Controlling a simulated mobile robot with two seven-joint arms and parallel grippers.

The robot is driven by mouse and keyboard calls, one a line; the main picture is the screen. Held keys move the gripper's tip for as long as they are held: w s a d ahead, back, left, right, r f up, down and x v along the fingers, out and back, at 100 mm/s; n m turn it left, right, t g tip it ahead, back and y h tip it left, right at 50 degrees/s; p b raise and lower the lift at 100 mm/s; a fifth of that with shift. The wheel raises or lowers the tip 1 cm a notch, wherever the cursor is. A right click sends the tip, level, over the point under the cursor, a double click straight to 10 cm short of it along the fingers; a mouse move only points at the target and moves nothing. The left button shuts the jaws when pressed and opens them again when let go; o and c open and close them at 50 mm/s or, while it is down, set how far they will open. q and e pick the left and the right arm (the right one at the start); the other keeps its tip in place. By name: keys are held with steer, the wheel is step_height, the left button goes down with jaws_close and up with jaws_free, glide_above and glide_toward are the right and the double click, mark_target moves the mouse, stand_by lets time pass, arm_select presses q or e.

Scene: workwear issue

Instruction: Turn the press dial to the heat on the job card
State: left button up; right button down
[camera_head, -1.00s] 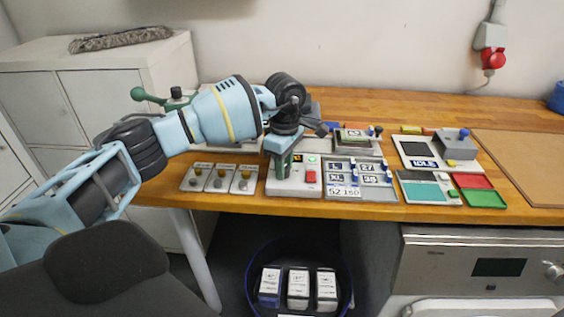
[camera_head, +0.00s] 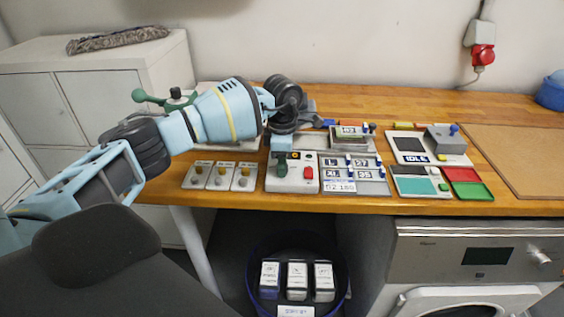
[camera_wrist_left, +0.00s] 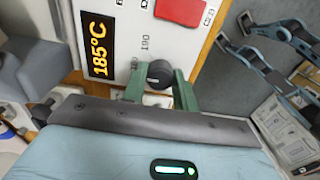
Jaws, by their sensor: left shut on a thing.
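The press control box (camera_head: 306,187) is white with a red button (camera_head: 308,173) and sits at the counter's front. In the left wrist view, its black round dial (camera_wrist_left: 159,72) is between the green fingers of my left gripper (camera_wrist_left: 160,88). The gripper is shut on the dial. The display (camera_wrist_left: 98,45) beside it reads 185°C in orange. In the head view my left gripper (camera_head: 281,160) reaches down onto the box and hides the dial. A white job card (camera_head: 339,187) lies right of the box; its small figures look like 52 and 185, not sharply. My right gripper is out of view.
Three small knob panels (camera_head: 221,177) stand left of the box. Size trays (camera_head: 370,188), a teal pad (camera_head: 414,186), red and green trays (camera_head: 472,193) and an IDLE device (camera_head: 415,146) lie to the right. A bin (camera_head: 345,270) with boxes is below.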

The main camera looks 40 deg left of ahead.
arm_select(q)
steer(key=o, duration=1)
steer(key=shift+r, duration=3.95)
